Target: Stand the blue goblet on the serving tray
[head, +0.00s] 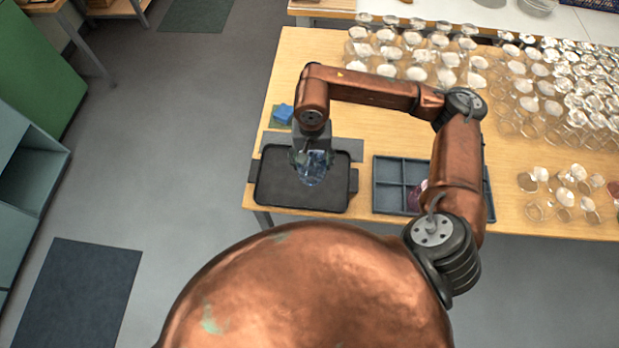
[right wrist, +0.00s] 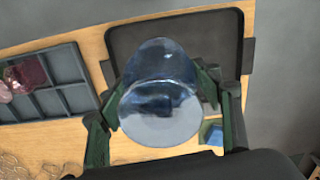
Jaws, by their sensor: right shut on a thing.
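The blue goblet (head: 313,169) is a clear bluish glass. My right gripper (head: 312,160) is shut on it, and in the head view it hangs over the black serving tray (head: 290,193). In the right wrist view the goblet (right wrist: 160,95) sits between the green fingers of the gripper (right wrist: 162,98), with the tray (right wrist: 222,38) beyond it. I cannot tell whether the goblet's base touches the tray. My left gripper is not in view.
A grey divided crate (head: 389,185) stands right of the tray, with a pinkish glass (head: 416,194) in it. A blue object (head: 283,112) lies behind the tray. Many clear glasses (head: 560,90) crowd the table's back and right.

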